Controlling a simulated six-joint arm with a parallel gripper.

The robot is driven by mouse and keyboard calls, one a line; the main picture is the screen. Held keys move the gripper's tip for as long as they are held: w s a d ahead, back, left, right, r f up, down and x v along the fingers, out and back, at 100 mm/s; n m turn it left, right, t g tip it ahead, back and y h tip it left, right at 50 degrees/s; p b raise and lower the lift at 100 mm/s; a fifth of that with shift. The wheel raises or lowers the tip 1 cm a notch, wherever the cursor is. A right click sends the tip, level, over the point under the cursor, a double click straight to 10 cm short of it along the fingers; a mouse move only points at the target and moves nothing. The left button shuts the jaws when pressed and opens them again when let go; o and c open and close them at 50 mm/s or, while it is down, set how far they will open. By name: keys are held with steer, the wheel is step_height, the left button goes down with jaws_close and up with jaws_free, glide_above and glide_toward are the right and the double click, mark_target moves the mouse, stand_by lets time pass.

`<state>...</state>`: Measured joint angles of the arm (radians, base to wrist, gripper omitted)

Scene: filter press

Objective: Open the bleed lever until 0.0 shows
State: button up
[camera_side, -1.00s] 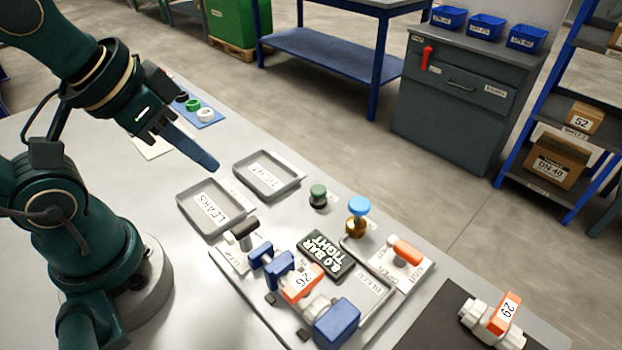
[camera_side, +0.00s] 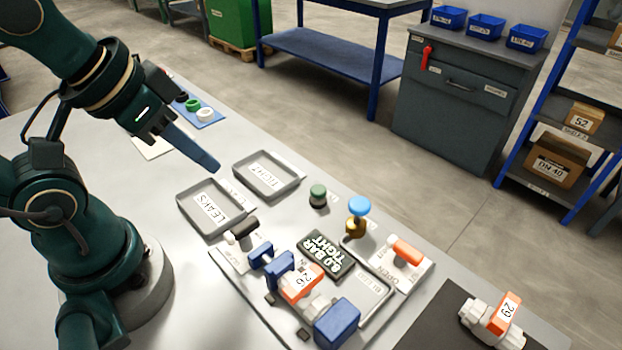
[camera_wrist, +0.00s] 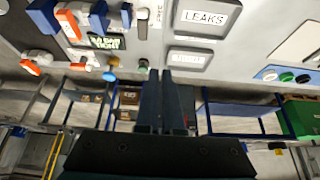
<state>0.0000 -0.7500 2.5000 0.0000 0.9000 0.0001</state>
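The orange-handled lever (camera_side: 405,251) stands on a light plate marked OPEN and SHUT, right of a panel marked BLEED (camera_side: 374,284). It also shows in the wrist view (camera_wrist: 78,66). The display (camera_side: 325,253) reads 5.0 BAR TIGHT, though its first digit is not fully clear. An orange-banded fitting marked 26 (camera_side: 301,281) sits between blue clamp parts (camera_side: 338,322). My gripper (camera_side: 211,164) is above the table, left of the trays and well away from the lever. In the wrist view its fingers (camera_wrist: 166,80) are together with nothing between them.
A black-handled lever (camera_side: 243,228), blue-topped brass knob (camera_side: 357,215) and green knob (camera_side: 318,196) stand around the display. Trays marked LEAKS (camera_side: 190,226) and TIGHT (camera_side: 262,195) lie nearby. Fitting 29 (camera_side: 492,319) rests on a dark mat (camera_side: 437,315).

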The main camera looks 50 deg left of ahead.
steer(key=o, duration=0.5)
steer(key=shift+o, duration=0.5)
steer(key=shift+m, duration=0.4)
steer(key=w+d+r+m+h, duration=0.2)
steer(key=w+d+r+m, duration=0.25)
steer(key=m, duration=0.25)
steer(key=m+g+h, duration=0.3)
steer(key=m+g, duration=0.1)
steer(key=m, duration=0.6)
glide_above(404, 245)
steer(key=a, duration=0.5)
step_height(404, 245, down, 5)
steer(key=shift+g+y, duration=0.3)
steer(key=shift+g, duration=0.5)
steer(key=x, duration=1)
steer(key=shift+s+f, duration=0.1)
steer(key=shift+f, duration=0.15)
steer(key=shift+d+f, duration=0.3)
steer(key=shift+f, duration=0.35)
